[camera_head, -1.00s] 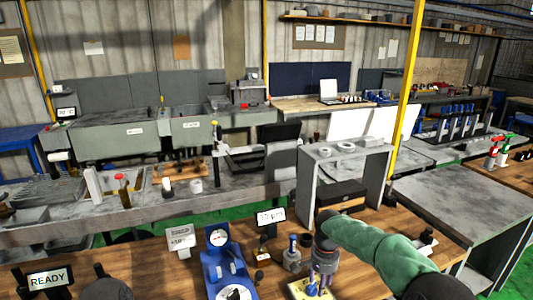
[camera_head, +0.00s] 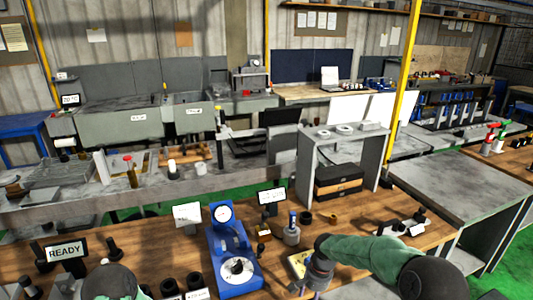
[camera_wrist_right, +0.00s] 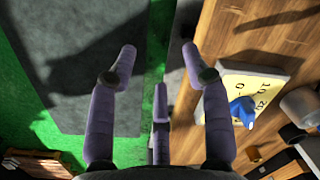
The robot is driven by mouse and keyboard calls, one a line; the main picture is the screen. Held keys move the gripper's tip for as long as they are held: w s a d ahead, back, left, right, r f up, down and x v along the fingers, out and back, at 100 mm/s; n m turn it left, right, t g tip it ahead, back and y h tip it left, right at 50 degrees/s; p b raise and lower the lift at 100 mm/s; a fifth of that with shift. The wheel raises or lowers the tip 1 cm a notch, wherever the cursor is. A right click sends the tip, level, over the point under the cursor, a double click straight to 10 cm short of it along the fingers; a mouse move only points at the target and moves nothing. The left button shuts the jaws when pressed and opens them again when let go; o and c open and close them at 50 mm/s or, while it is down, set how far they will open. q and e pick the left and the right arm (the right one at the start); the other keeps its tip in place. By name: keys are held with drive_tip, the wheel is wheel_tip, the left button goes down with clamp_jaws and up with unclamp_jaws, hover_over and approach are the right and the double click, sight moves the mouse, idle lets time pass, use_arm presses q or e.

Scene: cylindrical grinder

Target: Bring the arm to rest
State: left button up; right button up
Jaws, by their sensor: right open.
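My right arm (camera_head: 375,256) in its green sleeve comes in from the lower right, low over the front of the wooden bench. My right gripper (camera_head: 308,290) is at the bottom edge, just in front of a cream plate (camera_head: 297,262). In the right wrist view the purple fingers of the right gripper (camera_wrist_right: 160,62) are spread apart with nothing between them. There the cream plate with its blue knob (camera_wrist_right: 242,110) lies to the right of the fingers, apart from them. My left gripper is not in view.
A blue dial gauge stand (camera_head: 232,255), a grey cylinder with a blue top (camera_head: 291,234) and a small display (camera_head: 271,197) stand on the bench. A READY sign (camera_head: 66,251) is at left. Green floor (camera_wrist_right: 30,95) shows beyond the bench edge in the wrist view.

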drive_tip(key=s+a+f+n+y, duration=0.2)
drive_tip(key=s+a+f, duration=0.2)
drive_tip(key=s+f, duration=1.25)
drive_tip(key=s, duration=0.4)
drive_tip(key=s+f+n, duration=0.1)
drive_tip(key=s+f, duration=0.2)
drive_tip(key=s, duration=0.4)
drive_tip(key=shift+a+f+n+t+y, duration=0.3)
drive_tip(key=shift+f, duration=0.05)
